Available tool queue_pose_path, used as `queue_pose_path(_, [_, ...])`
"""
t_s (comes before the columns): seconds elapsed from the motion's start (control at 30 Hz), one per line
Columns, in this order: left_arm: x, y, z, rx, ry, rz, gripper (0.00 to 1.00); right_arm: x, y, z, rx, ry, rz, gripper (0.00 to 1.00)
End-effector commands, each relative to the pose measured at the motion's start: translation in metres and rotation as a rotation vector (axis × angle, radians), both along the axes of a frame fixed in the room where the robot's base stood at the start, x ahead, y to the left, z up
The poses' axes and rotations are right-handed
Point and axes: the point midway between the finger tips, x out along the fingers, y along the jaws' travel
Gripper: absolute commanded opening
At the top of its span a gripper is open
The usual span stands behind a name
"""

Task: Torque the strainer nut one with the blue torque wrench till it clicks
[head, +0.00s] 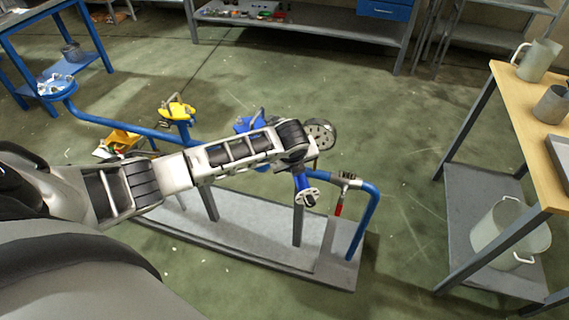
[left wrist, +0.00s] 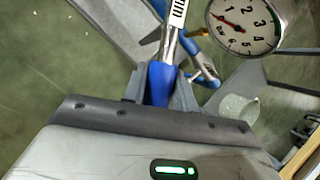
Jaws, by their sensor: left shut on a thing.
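My left gripper (left wrist: 160,88) is shut on the blue handle of the torque wrench (left wrist: 162,78) in the left wrist view. The wrench's metal shaft runs up and out of the top of that view, so its head is not visible. In the head view my left arm reaches across the blue pipework, and its gripper and the wrench are largely hidden below the wrist. A blue fitting with a pale round end (head: 306,196) shows just under the wrist. I cannot pick out strainer nut one, nor tell whether the wrench touches it. My right gripper is not in view.
A dial gauge (left wrist: 245,22) is close to the wrench shaft. A red-handled valve (head: 339,205) sits on the blue pipe (head: 366,215) right of the arm. The pipework stands on a grey base (head: 250,238). A wood-topped table (head: 520,105) stands at right, with open floor between.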

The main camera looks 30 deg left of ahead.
Motion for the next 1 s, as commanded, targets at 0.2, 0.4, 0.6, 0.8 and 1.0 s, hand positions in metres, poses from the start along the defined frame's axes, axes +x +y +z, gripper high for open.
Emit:
queue_pose_path(0.2, [0.02,-0.016,0.002,-0.002,-0.006,0.134,0.0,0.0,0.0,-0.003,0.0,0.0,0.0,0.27])
queue_pose_path(0.4, [0.037,-0.027,0.001,-0.004,-0.009,0.236,0.0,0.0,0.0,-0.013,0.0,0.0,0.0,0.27])
queue_pose_path(0.6, [0.051,-0.033,0.0,-0.002,-0.006,0.337,0.0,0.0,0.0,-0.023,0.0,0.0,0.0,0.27])
queue_pose_path(0.8, [0.072,-0.041,-0.003,-0.003,-0.007,0.459,0.0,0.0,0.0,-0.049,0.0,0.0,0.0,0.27])
queue_pose_path(1.0, [0.08,-0.043,0.002,-0.002,-0.006,0.518,0.0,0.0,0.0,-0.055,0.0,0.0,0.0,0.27])
